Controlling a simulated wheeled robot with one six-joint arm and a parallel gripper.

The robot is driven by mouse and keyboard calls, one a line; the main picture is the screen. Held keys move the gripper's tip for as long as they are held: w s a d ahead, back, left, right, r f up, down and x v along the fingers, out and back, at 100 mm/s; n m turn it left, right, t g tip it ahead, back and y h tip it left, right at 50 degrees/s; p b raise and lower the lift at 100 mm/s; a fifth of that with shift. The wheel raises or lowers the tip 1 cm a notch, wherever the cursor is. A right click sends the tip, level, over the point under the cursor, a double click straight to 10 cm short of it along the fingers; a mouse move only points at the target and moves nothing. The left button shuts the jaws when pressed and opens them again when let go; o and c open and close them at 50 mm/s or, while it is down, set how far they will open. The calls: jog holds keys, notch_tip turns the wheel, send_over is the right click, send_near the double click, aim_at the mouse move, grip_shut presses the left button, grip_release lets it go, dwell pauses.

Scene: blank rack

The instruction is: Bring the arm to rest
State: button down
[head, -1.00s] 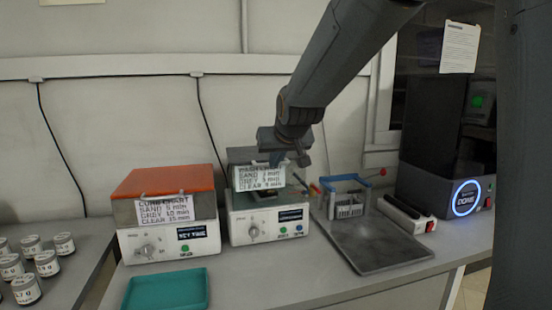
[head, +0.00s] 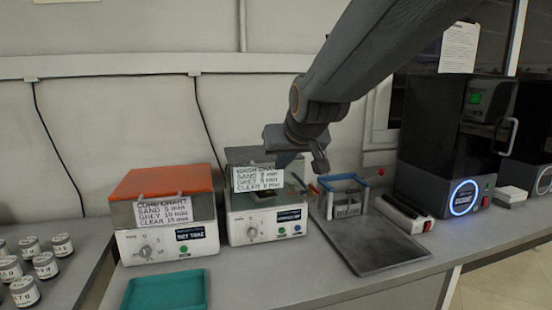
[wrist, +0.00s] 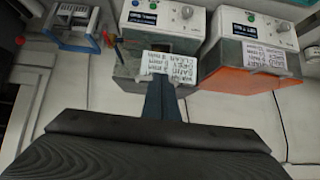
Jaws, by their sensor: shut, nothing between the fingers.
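My gripper (head: 291,163) hangs from my arm in the upper middle of the head view, above and a little behind the front of the wash machine (head: 265,225). Its dark blue-grey fingers also show in the wrist view (wrist: 159,90), close together with nothing between them. In that view the fingertips overlap the lower edge of the white wash chart (wrist: 172,63). I cannot tell whether they touch it.
An orange-lidded cure machine (head: 163,185) stands to the left, with a teal tray (head: 165,290) in front. A blue-handled rack (head: 345,192), dark metal plate (head: 375,245) and black printer (head: 445,150) stand right. Several labelled jars (head: 45,265) sit far left.

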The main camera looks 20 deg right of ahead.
jog(key=s+f+g+p, duration=0.2)
jog(key=s+f+g, duration=0.8)
jog(key=s+f, duration=1.3)
jog(key=shift+s, duration=0.3)
